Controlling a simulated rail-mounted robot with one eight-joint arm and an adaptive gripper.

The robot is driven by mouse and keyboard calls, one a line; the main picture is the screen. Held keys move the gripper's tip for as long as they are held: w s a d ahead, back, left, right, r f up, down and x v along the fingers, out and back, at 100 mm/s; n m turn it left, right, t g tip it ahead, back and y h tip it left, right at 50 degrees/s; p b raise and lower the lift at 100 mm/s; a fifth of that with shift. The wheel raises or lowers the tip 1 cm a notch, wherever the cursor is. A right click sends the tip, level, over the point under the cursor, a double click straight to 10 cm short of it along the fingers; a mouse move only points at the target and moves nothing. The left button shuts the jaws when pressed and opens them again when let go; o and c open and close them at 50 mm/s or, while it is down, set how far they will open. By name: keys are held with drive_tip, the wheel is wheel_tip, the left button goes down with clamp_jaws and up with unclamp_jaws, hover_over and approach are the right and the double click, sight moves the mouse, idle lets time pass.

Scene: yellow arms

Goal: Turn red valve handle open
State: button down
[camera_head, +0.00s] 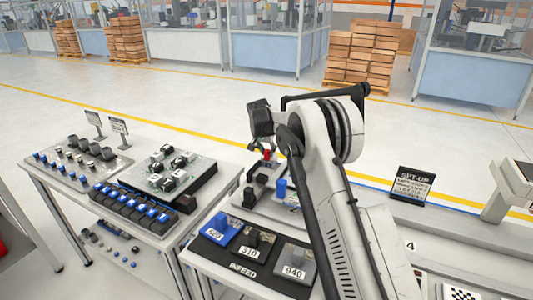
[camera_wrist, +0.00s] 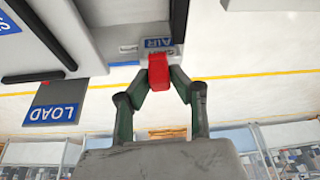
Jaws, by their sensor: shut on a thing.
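The red valve handle (camera_wrist: 158,66) shows in the wrist view at the top centre, between the two fingertips of my gripper (camera_wrist: 160,78). The gripper is shut on it, with a fingertip against each side. The handle sits beside a pale plate with an AIR label (camera_wrist: 157,43). In the head view only a small piece of the red handle (camera_head: 266,155) shows below my gripper (camera_head: 264,146). My wrist and arm hide much of that station. The valve body is hard to make out.
A LOAD sign (camera_wrist: 55,114) hangs left in the wrist view. In the head view, pads marked 620, 310 and 940 (camera_head: 294,263) lie in front of the station. A parts table (camera_head: 75,215) stands left, and a SET-UP sign (camera_head: 411,184) right.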

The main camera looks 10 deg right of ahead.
drive_tip(key=n+b, duration=0.1)
drive_tip(key=n+y, duration=0.1)
drive_tip(key=d+n+b, duration=0.1)
drive_tip(key=n, duration=0.1)
drive_tip(key=shift+s+d+f+t+b, duration=0.1)
drive_tip(key=shift+s+t+b, duration=0.15)
drive_tip(key=shift+t+b, duration=0.15)
drive_tip(key=n+y, duration=0.1)
drive_tip(key=n, duration=0.1)
drive_tip(key=d+n+y+b, duration=0.1)
drive_tip(key=n, duration=0.1)
drive_tip(key=shift+d+n+b, duration=0.15)
drive_tip(key=shift+n+b, duration=0.15)
drive_tip(key=shift+n, duration=0.1)
drive_tip(key=n, duration=0.1)
drive_tip(key=n+y, duration=0.1)
drive_tip(key=d+n, duration=0.1)
drive_tip(key=shift+w+n+g+y+b, duration=0.25)
drive_tip(key=shift+n+g+y+b, duration=0.05)
drive_tip(key=shift+w+d+n+g+y, duration=0.2)
drive_tip(key=shift+n+g+y, duration=0.1)
drive_tip(key=shift+n, duration=0.8)
drive_tip(key=shift+w+d+n+g+y, duration=0.2)
drive_tip(key=shift+n+g+y, duration=0.1)
drive_tip(key=shift+n, duration=0.8)
drive_tip(key=c, duration=1.6)
unclamp_jaws()
drive_tip(key=shift+o, duration=0.2)
drive_tip(key=shift+r, duration=0.25)
